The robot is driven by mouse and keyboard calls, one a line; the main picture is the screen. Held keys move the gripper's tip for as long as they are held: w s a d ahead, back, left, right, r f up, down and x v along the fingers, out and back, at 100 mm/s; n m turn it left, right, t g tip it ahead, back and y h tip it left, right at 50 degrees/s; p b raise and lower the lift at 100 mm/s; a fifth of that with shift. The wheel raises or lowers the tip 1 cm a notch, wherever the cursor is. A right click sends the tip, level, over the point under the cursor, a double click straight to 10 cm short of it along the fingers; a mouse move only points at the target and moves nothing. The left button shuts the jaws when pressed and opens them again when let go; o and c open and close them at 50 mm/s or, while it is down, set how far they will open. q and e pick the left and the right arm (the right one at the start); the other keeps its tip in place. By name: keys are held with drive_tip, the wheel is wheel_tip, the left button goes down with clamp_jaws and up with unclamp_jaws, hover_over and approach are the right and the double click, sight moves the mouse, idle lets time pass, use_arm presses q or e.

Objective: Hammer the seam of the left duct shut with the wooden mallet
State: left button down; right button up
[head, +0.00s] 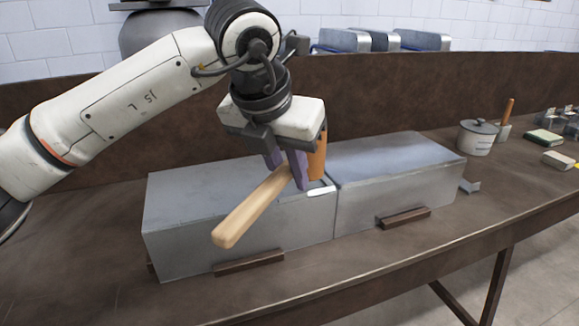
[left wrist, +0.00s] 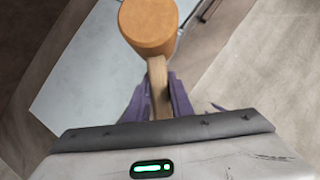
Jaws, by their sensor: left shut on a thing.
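The wooden mallet (head: 252,206) has a pale handle and an orange-brown head (head: 318,160). My left gripper (head: 287,172) has its purple fingers shut on the handle near the head. The left duct (head: 240,240) is a long grey metal box on the bench. The mallet head is over its right end, near a pale strip (head: 322,191) at the front top edge; I cannot tell if they touch. The left wrist view shows the mallet head (left wrist: 148,25), the fingers (left wrist: 160,100) and part of the duct (left wrist: 85,65). My right gripper is out of view.
A second grey duct (head: 395,165) stands end to end at the right. Brown blocks (head: 250,262) (head: 404,217) sit along the ducts' front. A brown backboard (head: 390,95) runs behind.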

use_arm(q)
wheel_tip(320, 180, down, 5)
drive_tip(key=b, duration=0.3)
wheel_tip(320, 180, up, 10)
drive_tip(key=p, duration=0.6)
drive_tip(key=shift+f+p, duration=0.25)
drive_tip(key=shift+p, duration=0.1)
drive_tip(key=shift+r, duration=0.15)
drive_tip(key=shift+f, duration=0.2)
